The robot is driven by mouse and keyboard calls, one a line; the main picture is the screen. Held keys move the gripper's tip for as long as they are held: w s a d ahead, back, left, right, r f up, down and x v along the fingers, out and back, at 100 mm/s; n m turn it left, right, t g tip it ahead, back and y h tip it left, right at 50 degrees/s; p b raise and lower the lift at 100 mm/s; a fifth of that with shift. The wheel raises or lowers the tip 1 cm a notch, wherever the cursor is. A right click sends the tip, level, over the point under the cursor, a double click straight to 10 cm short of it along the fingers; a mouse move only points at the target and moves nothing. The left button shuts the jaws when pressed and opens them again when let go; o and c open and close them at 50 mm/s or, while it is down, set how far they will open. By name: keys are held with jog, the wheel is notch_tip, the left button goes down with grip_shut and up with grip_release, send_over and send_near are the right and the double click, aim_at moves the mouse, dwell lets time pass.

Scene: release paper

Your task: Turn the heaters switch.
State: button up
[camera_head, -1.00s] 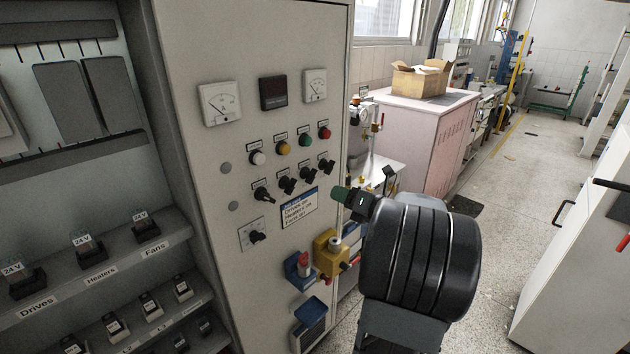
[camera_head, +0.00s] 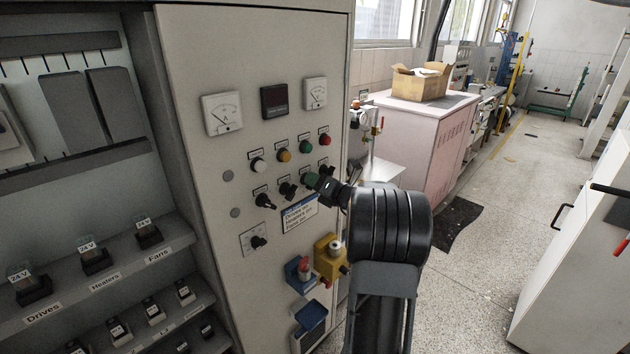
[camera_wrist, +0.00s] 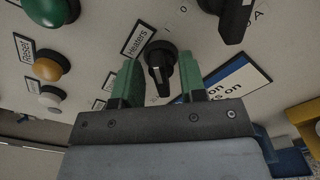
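The heaters switch (camera_wrist: 163,66) is a black rotary knob on the grey panel, with a "Heaters" label beside it in the wrist view. My gripper (camera_head: 310,181) has green fingertips and is in front of the switch row in the head view, hiding part of it. In the wrist view my gripper (camera_wrist: 161,78) is open, with one green finger on each side of the knob. The knob shows between them with gaps on both sides. I cannot tell how far the tips reach along it.
A blue-and-white sign (camera_head: 299,213) is just below the switches. White (camera_head: 258,164), orange (camera_head: 284,155), green (camera_head: 306,146) and red (camera_head: 324,139) buttons are above. Another black switch (camera_wrist: 236,18) is close by. A yellow box (camera_head: 328,258) protrudes lower down.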

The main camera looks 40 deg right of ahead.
jog(key=shift+w, duration=0.25)
jog(key=shift+c, duration=0.2)
jog(key=c, duration=0.6)
